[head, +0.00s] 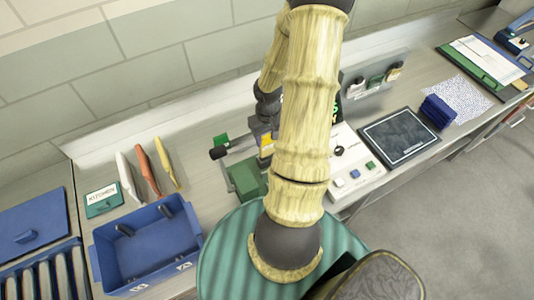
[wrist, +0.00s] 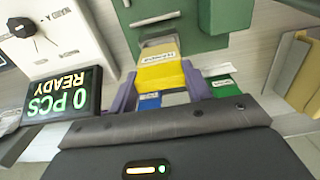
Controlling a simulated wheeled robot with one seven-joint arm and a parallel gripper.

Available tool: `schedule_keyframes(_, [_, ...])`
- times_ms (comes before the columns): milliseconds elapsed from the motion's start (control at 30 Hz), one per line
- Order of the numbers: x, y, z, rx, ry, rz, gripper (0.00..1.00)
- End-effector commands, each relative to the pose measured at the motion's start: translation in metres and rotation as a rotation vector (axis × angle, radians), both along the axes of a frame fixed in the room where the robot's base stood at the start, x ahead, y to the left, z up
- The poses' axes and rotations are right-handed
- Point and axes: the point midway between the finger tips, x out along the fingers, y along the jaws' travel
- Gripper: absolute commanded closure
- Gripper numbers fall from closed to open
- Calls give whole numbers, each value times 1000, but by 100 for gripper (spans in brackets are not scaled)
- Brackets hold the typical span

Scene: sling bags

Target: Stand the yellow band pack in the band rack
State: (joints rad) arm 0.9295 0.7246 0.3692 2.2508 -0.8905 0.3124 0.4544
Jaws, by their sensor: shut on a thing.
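The yellow band pack (wrist: 160,74) is between the two purple fingers of my gripper (wrist: 159,80) in the wrist view. The gripper is shut on it, and its printed label faces the camera upside down. In the head view a small yellow patch (head: 266,141) shows under my gripper (head: 266,120), beside my arm. A blue piece (wrist: 150,101) and a green piece (wrist: 222,84) with a white label show behind and beside the fingers, partly hidden. I cannot tell for certain which part is the band rack, or whether the pack touches anything below.
A green block (head: 246,181) stands close to the gripper. A white dial unit (head: 352,165) with a lit display (wrist: 62,103) is on the other side.

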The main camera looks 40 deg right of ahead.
Motion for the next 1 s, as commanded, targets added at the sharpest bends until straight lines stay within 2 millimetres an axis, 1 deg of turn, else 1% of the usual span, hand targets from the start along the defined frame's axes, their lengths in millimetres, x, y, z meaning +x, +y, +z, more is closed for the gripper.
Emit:
schedule_keyframes(33, [0, 0, 3, 0, 0, 0, 77])
schedule_keyframes(300, [0, 0, 12, -1, 0, 0, 77])
schedule_keyframes(700, [0, 0, 13, -1, 0, 0, 77])
schedule_keyframes(1000, [0, 0, 32, -1, 0, 0, 77])
